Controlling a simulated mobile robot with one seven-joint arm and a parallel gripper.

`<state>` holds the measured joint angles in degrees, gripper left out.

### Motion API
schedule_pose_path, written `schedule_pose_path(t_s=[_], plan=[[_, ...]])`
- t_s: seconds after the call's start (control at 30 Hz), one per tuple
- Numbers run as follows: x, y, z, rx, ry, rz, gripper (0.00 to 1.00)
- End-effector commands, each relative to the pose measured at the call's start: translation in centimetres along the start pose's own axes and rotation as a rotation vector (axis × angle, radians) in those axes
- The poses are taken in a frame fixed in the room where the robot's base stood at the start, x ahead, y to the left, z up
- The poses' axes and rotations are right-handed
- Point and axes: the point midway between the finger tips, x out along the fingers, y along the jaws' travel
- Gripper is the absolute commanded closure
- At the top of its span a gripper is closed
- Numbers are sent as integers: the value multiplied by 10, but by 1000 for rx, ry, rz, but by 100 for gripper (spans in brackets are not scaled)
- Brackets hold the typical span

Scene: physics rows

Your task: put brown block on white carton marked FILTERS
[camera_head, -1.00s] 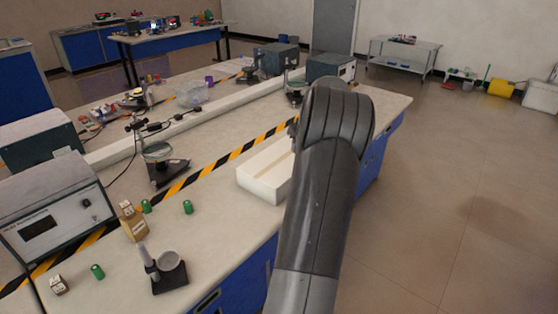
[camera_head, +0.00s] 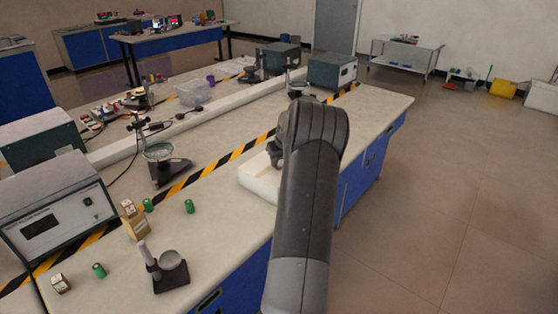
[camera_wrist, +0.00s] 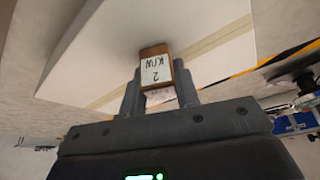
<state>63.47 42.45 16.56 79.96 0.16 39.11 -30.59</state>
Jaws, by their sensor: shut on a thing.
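My gripper (camera_wrist: 158,88) is shut on a brown block (camera_wrist: 155,52) with a white label bearing upside-down black marks, seen between the fingers in the wrist view. The white carton (camera_wrist: 100,50), with a pale tape stripe, lies beyond the block in that view. In the head view the carton (camera_head: 256,182) sits on the bench near its front edge, its right part hidden by my arm. My gripper (camera_head: 275,156) shows only partly there, over the carton; the block is hidden. I cannot tell whether the block touches the carton. No FILTERS marking is readable.
The bench (camera_head: 225,215) has clear room left of the carton. A stand with a round dish (camera_head: 160,155), green cylinders (camera_head: 189,206), a small tan carton (camera_head: 135,222) and a grey instrument (camera_head: 55,215) stand there. Striped tape (camera_head: 205,170) runs behind the carton.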

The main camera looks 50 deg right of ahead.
Motion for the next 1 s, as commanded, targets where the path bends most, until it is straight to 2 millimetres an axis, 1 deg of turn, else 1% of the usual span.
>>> schedule_pose_path(t_s=[0.2, 0.23, 0.5, 0.77, 0.87, 1.0], plan=[[2, 0, 1, 0, -1, -1, 94], [3, 0, 1, 0, -1, -1, 71], [2, 0, 1, 0, 0, -1, 50], [0, 0, 0, 0, 1, 0, 50], [-8, 0, -1, 0, 2, 1, 50], [-33, 0, -1, 0, 3, 2, 50]])
